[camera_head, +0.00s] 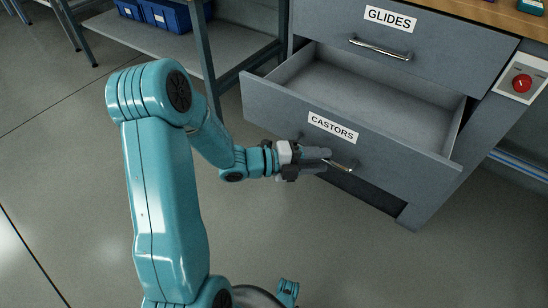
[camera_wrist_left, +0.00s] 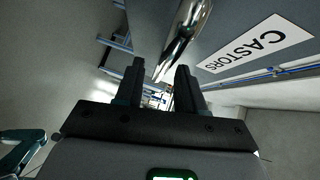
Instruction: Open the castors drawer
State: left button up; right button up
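The castors drawer (camera_head: 285,109) is a grey drawer with a white CASTORS label. In the head view it is pulled out, and its visible inside is empty. Its shiny metal handle (camera_head: 345,166) is on the front below the label, partly hidden by my left gripper (camera_head: 324,157). In the left wrist view the handle (camera_wrist_left: 178,40) runs between and past the two dark fingers of that gripper (camera_wrist_left: 160,75). The fingers are apart, with a gap showing beside the bar, so the gripper looks open around the handle.
The GLIDES drawer (camera_head: 435,40) above is shut. A red button (camera_head: 522,83) on a pale box is at the right side. A metal shelf (camera_head: 200,45) with blue bins (camera_head: 165,14) stands at the upper left. The floor in front of the drawer is clear.

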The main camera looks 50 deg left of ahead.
pick_arm(q)
jog(key=p+v, duration=0.3)
jog(key=v, duration=1.1)
jog(key=shift+w, duration=0.1)
